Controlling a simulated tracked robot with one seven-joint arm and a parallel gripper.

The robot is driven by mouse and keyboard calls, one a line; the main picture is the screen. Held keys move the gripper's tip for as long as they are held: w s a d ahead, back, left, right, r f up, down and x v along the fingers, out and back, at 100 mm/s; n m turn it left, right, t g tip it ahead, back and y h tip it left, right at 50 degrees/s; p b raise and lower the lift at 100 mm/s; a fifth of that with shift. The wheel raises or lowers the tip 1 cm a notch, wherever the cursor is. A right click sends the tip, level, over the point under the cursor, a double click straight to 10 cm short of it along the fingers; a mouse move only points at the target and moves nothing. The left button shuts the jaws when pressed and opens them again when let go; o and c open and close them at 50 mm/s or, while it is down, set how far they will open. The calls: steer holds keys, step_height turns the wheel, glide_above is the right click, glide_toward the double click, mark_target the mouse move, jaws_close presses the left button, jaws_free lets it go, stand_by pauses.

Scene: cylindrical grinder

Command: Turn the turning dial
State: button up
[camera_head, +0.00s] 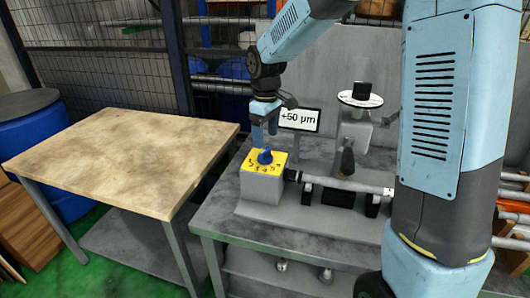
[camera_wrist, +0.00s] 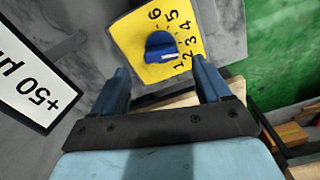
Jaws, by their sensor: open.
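The turning dial is a blue knob (camera_head: 265,156) on a yellow numbered plate (camera_head: 275,168), on top of a grey block (camera_head: 259,187) at the left end of the grinder. In the wrist view the knob (camera_wrist: 161,47) sits at the top centre, its pointer side toward the low numbers on the yellow plate (camera_wrist: 130,35). My gripper (camera_head: 265,132) is just above and behind the knob in the head view. In the wrist view my gripper (camera_wrist: 162,80) has its two blue fingers apart, with nothing between them. The fingers do not appear to touch the knob.
A sign reading "+50 µm" (camera_head: 299,119) stands close behind the dial block, right of my gripper. A round white disc with a black knob (camera_head: 360,98) and a horizontal bar (camera_head: 358,187) are to the right. A wooden table (camera_head: 125,160) stands left.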

mark_target(266, 150)
step_height(266, 150, down, 7)
steer(key=shift+r, duration=0.15)
stand_by(0.4)
steer(key=c, duration=1)
